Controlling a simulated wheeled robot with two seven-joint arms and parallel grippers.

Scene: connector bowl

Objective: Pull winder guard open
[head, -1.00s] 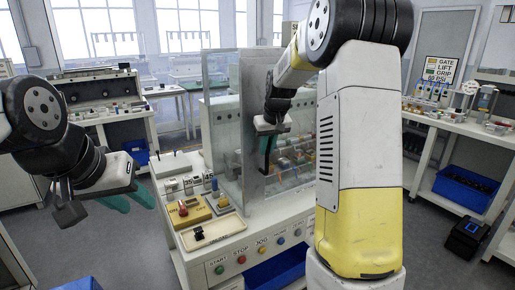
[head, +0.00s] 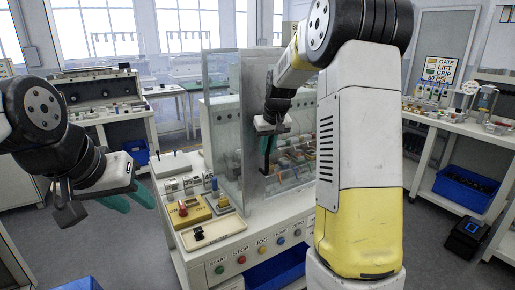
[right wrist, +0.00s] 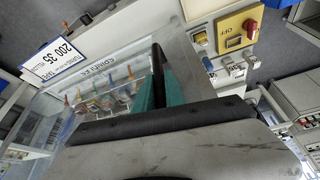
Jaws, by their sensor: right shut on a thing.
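The winder guard (head: 254,178) is a clear panel with a grey metal edge, standing upright on the white machine in the head view. Its grey edge strip (right wrist: 183,62) also shows in the right wrist view. A black handle (head: 266,160) is fixed to it. My right gripper (head: 270,128) is at the handle; in the right wrist view its teal fingers (right wrist: 160,92) are shut around the black bar (right wrist: 161,62). The far part of the guard is hidden behind my right arm. My left gripper (head: 133,200) hangs empty at the left, its teal fingers apart.
The machine's front panel (head: 235,249) carries coloured buttons. A yellow switch box (head: 188,211) and a cream tray (head: 213,231) sit on its deck beside the guard. A bench with a blue bin (head: 465,187) stands at the right. Floor is free left of the machine.

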